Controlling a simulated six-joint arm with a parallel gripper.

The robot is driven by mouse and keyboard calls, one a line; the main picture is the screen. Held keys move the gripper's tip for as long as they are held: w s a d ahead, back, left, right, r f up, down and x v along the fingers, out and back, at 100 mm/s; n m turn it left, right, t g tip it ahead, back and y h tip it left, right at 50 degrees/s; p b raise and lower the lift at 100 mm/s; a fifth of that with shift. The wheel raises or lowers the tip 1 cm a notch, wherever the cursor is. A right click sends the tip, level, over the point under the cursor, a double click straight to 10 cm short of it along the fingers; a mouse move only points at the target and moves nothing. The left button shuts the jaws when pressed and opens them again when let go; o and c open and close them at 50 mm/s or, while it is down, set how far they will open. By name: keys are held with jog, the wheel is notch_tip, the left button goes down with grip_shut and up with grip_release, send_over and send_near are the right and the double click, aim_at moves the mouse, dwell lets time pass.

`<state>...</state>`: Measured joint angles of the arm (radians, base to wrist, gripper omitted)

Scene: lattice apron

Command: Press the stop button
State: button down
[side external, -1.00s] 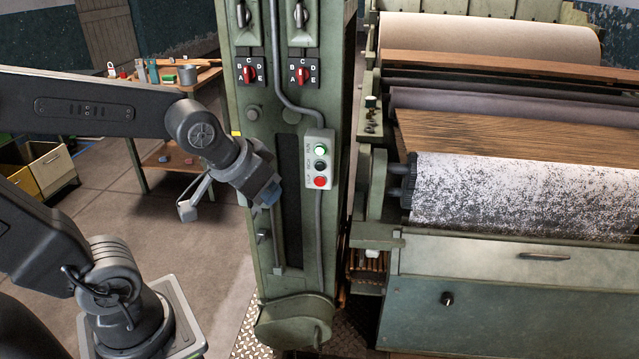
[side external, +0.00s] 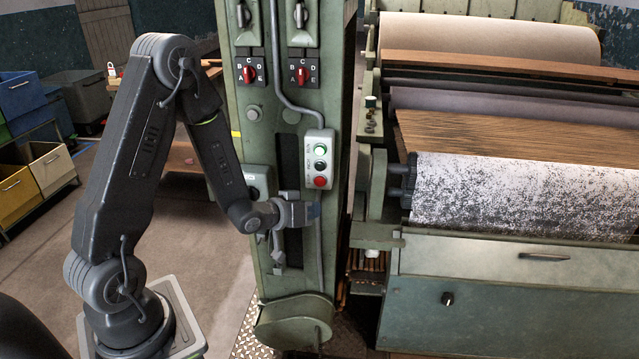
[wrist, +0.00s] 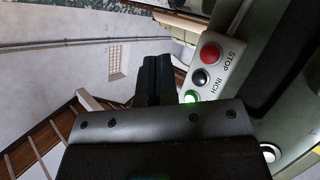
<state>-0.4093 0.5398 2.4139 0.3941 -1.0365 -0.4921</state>
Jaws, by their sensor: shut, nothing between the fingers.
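The red stop button (side external: 320,182) is the lowest of three buttons on a grey control box (side external: 308,150) fixed to the green column. It also shows in the wrist view (wrist: 211,53), beside the word STOP. A black button (side external: 320,166) marked INCH and a lit green button (side external: 320,149) sit above it. My gripper (side external: 314,212) is shut and empty, just below the box in the side view. In the wrist view its fingers (wrist: 153,80) point up the picture, to the left of the buttons, apart from the red one in that picture.
Two red rotary switches (side external: 249,74) (side external: 302,75) sit higher on the green column (side external: 275,120). A grey conduit (side external: 275,60) runs down to the box. A machine with a speckled roller (side external: 520,195) stands to the right. Open floor (side external: 170,240) lies to the left.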

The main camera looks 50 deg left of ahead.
aim_at(320, 182)
jog(key=shift+s+a+f+t, duration=0.15)
jog(key=shift+f+t, duration=0.25)
jog(key=shift+f, duration=0.25)
jog(key=shift+a, duration=0.1)
jog(key=w+a, duration=0.6)
jog(key=shift+w, duration=0.15)
jog(key=shift+w+a, duration=0.1)
jog(key=shift+a, duration=0.05)
dwell(2.0)
jog(key=shift+w+a, duration=0.15)
jog(key=shift+w, duration=0.05)
jog(key=shift+w+a, duration=0.35)
jog(key=shift+a, duration=0.05)
dwell(1.0)
jog(key=shift+s+d, duration=0.65)
jog(key=shift+s, duration=0.05)
